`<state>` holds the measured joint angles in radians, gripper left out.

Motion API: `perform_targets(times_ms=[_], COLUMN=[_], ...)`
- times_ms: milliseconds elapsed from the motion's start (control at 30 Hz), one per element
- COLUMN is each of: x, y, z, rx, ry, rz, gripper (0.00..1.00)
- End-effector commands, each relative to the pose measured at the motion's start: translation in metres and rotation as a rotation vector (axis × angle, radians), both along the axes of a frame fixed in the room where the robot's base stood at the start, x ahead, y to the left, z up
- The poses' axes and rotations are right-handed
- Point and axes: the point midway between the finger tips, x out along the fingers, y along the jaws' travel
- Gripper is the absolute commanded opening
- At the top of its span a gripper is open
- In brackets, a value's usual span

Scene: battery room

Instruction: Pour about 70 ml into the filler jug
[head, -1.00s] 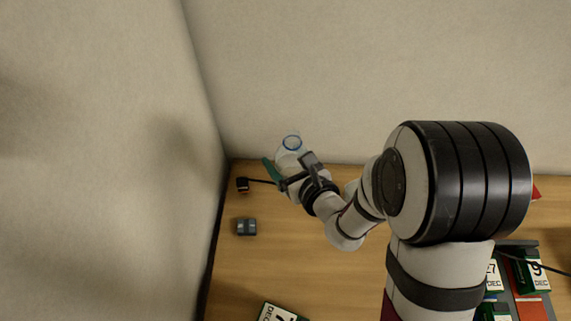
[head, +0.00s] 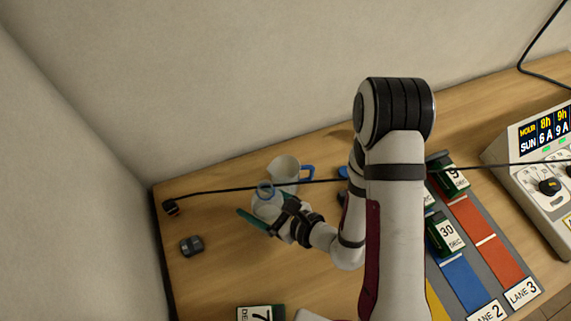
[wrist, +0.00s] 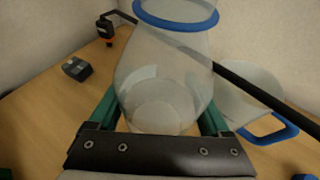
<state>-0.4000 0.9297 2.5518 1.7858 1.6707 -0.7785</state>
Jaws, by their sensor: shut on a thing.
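A clear, wide-bodied vessel (head: 266,207) with a blue rim is held in my gripper (head: 268,217), left of my arm in the head view. It looks roughly upright, with its mouth up. In the wrist view the vessel (wrist: 165,85) sits between the two green fingers of my gripper (wrist: 160,118), which are shut on it. How much liquid it holds is not clear. The filler jug (head: 284,169), whitish with a blue handle, stands on the bench just behind the vessel. In the wrist view the jug (wrist: 240,97) is right of the vessel, partly hidden by it and a black cable.
The black cable (head: 225,189) runs across from a dark connector (head: 171,207), passing in front of the jug. A small grey block (head: 192,246) lies left on the bench (head: 222,275). Coloured lanes with dated blocks (head: 440,233) and a control box (head: 540,160) are right.

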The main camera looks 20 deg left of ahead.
Motion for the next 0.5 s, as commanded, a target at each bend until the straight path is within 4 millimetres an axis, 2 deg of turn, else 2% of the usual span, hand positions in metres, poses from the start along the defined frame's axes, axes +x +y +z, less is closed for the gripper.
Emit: perform_targets(times_ms=[500], x=[-0.0002], y=[0.0007], z=[0.0014], rx=[-0.001], ry=[0.079], rz=[0.0], gripper=[0.04])
